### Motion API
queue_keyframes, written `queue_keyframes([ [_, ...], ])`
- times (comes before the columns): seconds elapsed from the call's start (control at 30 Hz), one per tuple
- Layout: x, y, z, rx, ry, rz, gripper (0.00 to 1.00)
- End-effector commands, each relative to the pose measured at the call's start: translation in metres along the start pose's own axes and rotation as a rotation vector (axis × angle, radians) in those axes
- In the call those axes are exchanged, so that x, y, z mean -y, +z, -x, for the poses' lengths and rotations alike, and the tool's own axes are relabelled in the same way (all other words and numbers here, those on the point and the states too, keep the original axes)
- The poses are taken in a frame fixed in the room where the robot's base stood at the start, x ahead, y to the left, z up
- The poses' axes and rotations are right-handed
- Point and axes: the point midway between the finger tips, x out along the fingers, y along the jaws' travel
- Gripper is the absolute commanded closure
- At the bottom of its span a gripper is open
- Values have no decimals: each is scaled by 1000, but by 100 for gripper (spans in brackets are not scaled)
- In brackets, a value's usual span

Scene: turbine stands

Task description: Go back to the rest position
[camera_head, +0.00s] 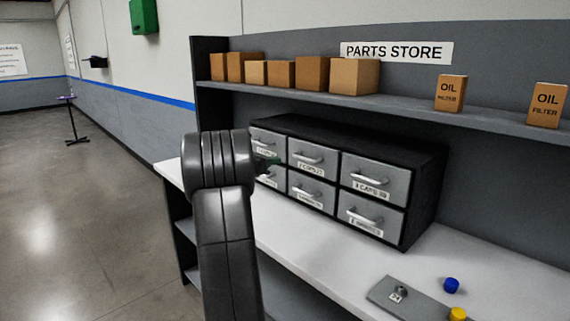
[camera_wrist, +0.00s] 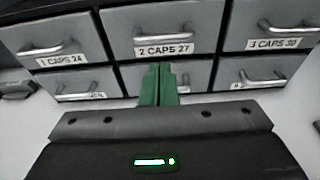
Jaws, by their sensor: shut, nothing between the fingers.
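My gripper (camera_wrist: 160,68) shows in the wrist view with its two green fingers together and nothing between them. It points at the grey drawer cabinet, in front of the middle column. The drawer cabinet (camera_head: 428,165) has a black case and two rows of three grey drawers with silver handles. Its drawers look shut. The upper middle drawer (camera_wrist: 150,22) reads "2 CAPS 27". I cannot tell whether the fingers touch the cabinet.
The white bench (camera_head: 465,262) holds the cabinet. A grey plate (camera_head: 385,290), a blue cap (camera_head: 451,285) and a yellow cap (camera_head: 457,314) lie at the front right. A shelf (camera_head: 400,98) above holds several cardboard boxes and two oil filter boxes. The floor at left is open.

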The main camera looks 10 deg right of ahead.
Motion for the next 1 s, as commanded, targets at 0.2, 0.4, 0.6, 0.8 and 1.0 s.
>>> queue_keyframes([
  [0.2, -1, 0, 28, 0, 2, 0, 100],
  [0.4, 0, 0, 34, -1, 0, 1, 100],
  [0.6, 0, 0, 33, 0, 0, 1, 100],
  [0.8, 0, 1, 22, 0, -1, 1, 100],
  [1.0, 1, 1, -12, -1, -3, 1, 100],
])
